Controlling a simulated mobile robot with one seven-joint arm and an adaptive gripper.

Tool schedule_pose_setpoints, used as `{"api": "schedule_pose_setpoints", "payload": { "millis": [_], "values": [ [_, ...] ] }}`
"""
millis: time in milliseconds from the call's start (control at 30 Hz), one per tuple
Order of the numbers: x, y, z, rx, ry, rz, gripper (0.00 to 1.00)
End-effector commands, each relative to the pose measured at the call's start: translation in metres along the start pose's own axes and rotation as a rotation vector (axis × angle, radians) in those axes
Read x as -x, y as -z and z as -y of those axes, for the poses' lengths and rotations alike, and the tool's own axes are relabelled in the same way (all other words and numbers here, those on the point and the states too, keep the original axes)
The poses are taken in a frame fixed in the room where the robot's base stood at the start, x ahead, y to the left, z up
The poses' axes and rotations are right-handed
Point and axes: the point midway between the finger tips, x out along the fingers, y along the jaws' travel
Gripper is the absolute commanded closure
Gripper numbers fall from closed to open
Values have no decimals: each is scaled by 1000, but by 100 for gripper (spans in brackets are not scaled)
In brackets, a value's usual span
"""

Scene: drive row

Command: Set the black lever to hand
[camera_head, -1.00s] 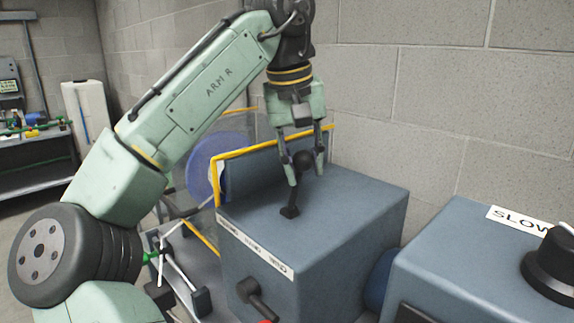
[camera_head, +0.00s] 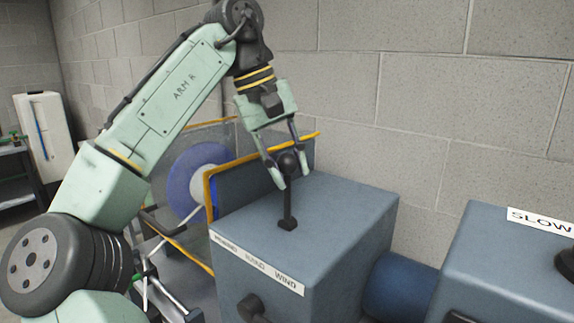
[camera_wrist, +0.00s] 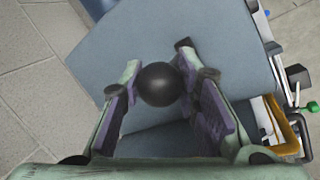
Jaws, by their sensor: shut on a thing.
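The black lever (camera_head: 288,205) rises from the top of a blue-grey box (camera_head: 345,205). It has a round black knob and looks about upright in the head view. A label strip (camera_head: 257,264) on the box's edge has three words: the right one reads WIND, the middle one looks like HAND, and the left one is hard to read. My gripper (camera_head: 279,172) points down and is shut on the knob. The knob (camera_wrist: 160,84) shows between the two finger pads in the wrist view.
A yellow-edged guard (camera_head: 209,190) and a blue-rimmed reel (camera_head: 190,178) stand left of the box. Another black handle (camera_head: 252,308) sticks out of the box's front. A second box (camera_head: 500,255), labelled SLOW, stands at right. A block wall is close behind.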

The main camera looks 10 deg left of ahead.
Motion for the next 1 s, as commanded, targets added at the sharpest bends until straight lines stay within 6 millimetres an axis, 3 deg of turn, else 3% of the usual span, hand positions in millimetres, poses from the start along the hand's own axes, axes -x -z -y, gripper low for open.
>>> {"api": "schedule_pose_setpoints", "payload": {
  "millis": [367,400,700,1000],
  "values": [
    [0,0,0,3,-3,1,100],
    [0,0,0,3,-3,1,70],
    [0,0,0,1,-2,1,50],
    [1,0,0,1,-2,1,50]
  ]
}}
